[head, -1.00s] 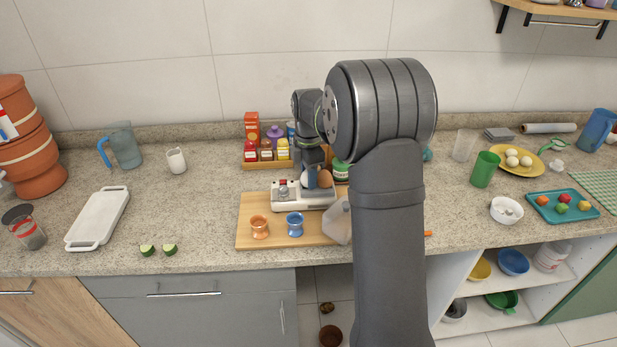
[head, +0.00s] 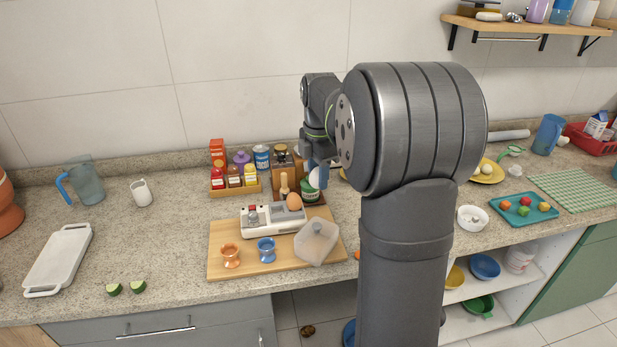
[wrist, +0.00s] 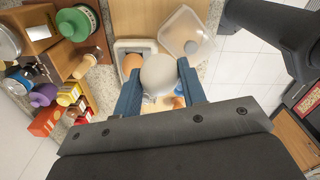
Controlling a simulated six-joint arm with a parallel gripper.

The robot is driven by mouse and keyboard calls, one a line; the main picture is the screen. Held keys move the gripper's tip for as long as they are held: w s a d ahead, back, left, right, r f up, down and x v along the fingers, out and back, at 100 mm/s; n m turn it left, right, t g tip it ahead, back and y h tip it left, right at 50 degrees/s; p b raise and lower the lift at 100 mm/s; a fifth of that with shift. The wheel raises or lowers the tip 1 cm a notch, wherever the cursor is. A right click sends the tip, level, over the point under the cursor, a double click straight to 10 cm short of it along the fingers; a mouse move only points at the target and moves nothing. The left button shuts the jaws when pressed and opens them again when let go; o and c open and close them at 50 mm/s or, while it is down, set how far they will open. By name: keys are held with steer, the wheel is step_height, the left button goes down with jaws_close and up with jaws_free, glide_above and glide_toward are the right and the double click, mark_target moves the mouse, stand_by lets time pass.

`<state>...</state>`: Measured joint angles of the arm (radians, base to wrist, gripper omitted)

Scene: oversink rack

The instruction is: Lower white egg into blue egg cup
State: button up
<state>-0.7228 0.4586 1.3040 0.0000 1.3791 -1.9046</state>
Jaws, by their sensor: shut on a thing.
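The white egg (wrist: 158,74) is held between the blue fingers of my gripper (wrist: 158,88) in the wrist view. In the head view the egg (head: 315,178) shows partly beside my gripper (head: 320,172), raised above the counter, to the right of and behind the brown egg. The blue egg cup (head: 266,250) stands upright and empty on the wooden board (head: 222,270), in front and left of my gripper. An orange egg cup (head: 230,256) stands left of it. In the wrist view the held egg and fingers hide most of the cup area.
A white appliance (head: 262,218) on the board holds a brown egg (head: 294,201). A clear lid (head: 317,241) lies right of the blue cup. A condiment tray (head: 236,192) and a green-labelled jar (head: 309,190) stand behind.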

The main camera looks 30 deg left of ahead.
steer(key=s+a+f, duration=0.2)
steer(key=s+a, duration=0.1)
steer(key=s, duration=0.4)
steer(key=s+a+f, duration=0.3)
steer(key=s, duration=0.4)
steer(key=shift+s+f, duration=0.2)
steer(key=shift+f, duration=0.15)
steer(key=shift+d+f, duration=0.1)
steer(key=shift+f, duration=0.7)
steer(key=shift+f, duration=2.35)
stand_by(1.1)
steer(key=o, duration=1.1)
steer(key=shift+c, duration=0.2)
